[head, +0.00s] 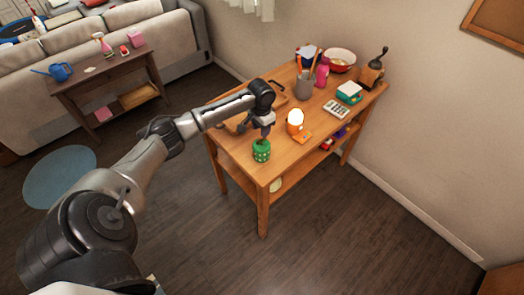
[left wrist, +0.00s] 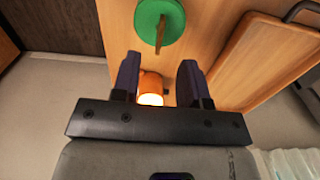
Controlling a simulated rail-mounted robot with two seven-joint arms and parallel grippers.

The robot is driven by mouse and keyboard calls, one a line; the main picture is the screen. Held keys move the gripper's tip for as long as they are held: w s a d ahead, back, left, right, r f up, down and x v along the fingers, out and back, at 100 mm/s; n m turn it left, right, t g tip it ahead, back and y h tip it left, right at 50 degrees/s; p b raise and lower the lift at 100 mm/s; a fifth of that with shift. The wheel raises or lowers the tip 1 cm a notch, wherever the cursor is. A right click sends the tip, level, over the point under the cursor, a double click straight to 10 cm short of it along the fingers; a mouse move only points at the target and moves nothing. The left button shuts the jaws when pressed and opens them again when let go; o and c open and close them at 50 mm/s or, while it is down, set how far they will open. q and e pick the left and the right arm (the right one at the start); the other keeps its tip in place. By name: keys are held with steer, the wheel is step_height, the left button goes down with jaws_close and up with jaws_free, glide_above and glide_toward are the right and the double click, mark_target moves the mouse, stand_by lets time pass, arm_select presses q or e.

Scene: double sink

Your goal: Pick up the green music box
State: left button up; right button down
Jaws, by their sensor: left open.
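The green music box (head: 261,151) is a small round green thing with a patterned side. It stands near the front left corner of the wooden table. In the left wrist view its green top (left wrist: 172,20) shows at the upper edge, with a thin upright piece on it. My left gripper (head: 265,134) is directly above or just behind the music box. In the left wrist view the gripper (left wrist: 158,75) is open, its two fingers apart with nothing held between them. The music box lies beyond the fingertips. My right gripper is not in view.
An orange lamp (head: 295,120) with a lit top stands close right of the music box. A wooden tray (left wrist: 265,60) lies behind. A grey cup (head: 304,84), pink bottle (head: 322,76), calculator (head: 336,109) and grinder (head: 371,72) stand farther back on the table (head: 236,157).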

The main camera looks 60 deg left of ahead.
mark_target(261, 139)
arm_select(q)
steer(key=shift+f, duration=3.25)
jaws_close()
